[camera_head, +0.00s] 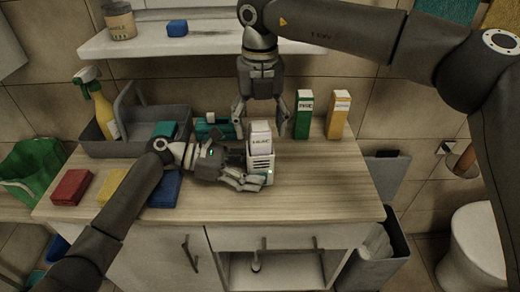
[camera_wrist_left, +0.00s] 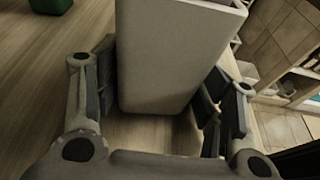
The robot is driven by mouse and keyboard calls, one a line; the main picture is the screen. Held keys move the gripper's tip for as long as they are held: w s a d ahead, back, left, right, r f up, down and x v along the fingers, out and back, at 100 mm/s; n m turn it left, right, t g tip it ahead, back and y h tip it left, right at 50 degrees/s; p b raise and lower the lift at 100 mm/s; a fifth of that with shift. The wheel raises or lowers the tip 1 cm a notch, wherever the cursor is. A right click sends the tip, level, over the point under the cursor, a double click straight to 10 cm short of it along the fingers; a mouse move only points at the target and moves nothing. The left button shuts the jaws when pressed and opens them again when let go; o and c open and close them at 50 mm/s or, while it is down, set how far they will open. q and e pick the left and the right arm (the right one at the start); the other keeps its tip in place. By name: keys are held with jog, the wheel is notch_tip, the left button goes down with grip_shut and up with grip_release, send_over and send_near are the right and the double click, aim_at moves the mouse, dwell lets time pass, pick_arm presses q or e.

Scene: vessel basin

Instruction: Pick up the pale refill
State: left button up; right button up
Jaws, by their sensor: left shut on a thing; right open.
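The pale refill (camera_head: 259,140), a whitish carton with dark print, stands upright in a white slotted holder (camera_head: 261,164) on the counter. My left gripper (camera_head: 250,180) is shut on the holder from the left and front. In the left wrist view, the holder's pale wall (camera_wrist_left: 165,60) fills the space between the fingers. My right gripper (camera_head: 261,118) points down above and behind the refill, open, its fingers spread to either side. I see nothing between them, and I cannot tell its exact distance from the refill. The refill's lower part is hidden in the holder.
Green (camera_head: 303,115) and yellow (camera_head: 338,115) cartons stand right of the holder. A teal object (camera_head: 213,126) lies behind my left gripper. A grey caddy (camera_head: 100,142) with a spray bottle (camera_head: 103,108) is at left. A shelf (camera_head: 200,40) hangs above. The counter's right front is clear.

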jog(key=shift+f, duration=0.9)
jog(key=shift+c, duration=0.5)
jog(key=c, duration=0.9)
jog(key=shift+r, duration=0.15)
jog(key=shift+c, duration=0.2)
notch_tip(320, 180, up, 18)
pick_arm(q)
jog(key=o, duration=0.9)
